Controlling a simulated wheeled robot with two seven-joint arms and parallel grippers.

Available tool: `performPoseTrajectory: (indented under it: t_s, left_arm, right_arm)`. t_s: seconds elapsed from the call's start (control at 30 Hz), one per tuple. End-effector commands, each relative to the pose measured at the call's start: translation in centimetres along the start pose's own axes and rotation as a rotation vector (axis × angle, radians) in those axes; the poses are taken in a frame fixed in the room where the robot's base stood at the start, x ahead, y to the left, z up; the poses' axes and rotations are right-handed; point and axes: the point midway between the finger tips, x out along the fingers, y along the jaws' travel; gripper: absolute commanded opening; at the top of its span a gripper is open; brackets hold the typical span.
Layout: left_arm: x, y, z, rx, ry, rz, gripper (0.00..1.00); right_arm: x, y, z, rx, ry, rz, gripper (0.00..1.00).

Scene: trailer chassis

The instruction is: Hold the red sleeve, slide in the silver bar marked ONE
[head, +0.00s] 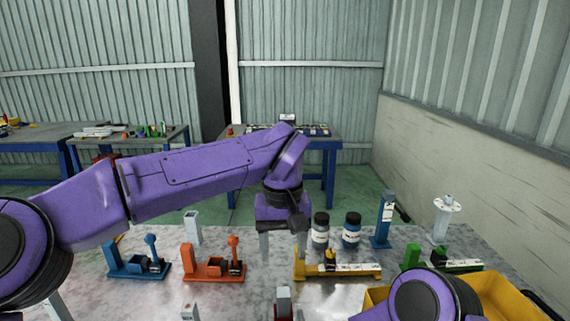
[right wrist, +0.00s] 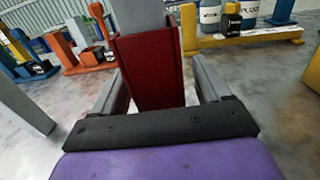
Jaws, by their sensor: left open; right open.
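The red sleeve (right wrist: 150,68) stands upright in the right wrist view; only a dark red sliver shows at the bottom edge of the head view. A silver bar (head: 283,297) stands upright in its top and rises above it; it also shows in the right wrist view (right wrist: 138,14). No ONE marking is readable. My right gripper (right wrist: 162,88) is open, its fingers on either side of the sleeve's near face, with gaps visible. My left gripper (head: 282,243) is open, empty and pointing down, beyond the sleeve and beside the yellow clamp stand (head: 340,270).
Other silver bars stand at left (head: 192,226) and front (head: 189,313). Blue (head: 138,271) and orange (head: 213,273) clamps stand left. Two bottles (head: 320,232), a blue post (head: 382,222) and green clamp (head: 455,265) are right. A yellow bin (head: 515,295) fills the front right.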

Motion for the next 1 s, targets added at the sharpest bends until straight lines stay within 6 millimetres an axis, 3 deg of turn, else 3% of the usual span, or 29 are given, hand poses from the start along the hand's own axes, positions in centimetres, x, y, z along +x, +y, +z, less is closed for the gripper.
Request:
performPoseTrajectory:
  t_s: [0.6,0.9,1.0]
  left_arm:
    - [-0.2,0.0,0.0,0.0,0.0,0.0,0.62]
    - [-0.2,0.0,0.0,0.0,0.0,0.0,0.62]
    - [-0.2,0.0,0.0,0.0,0.0,0.0,0.62]
  right_arm:
    - [-7.2,0.1,0.0,-0.001,0.0,0.003,0.77]
    - [-7.8,0.0,0.0,0.0,0.0,0.0,0.77]
    - [-7.8,0.0,0.0,0.0,0.0,0.0,1.0]
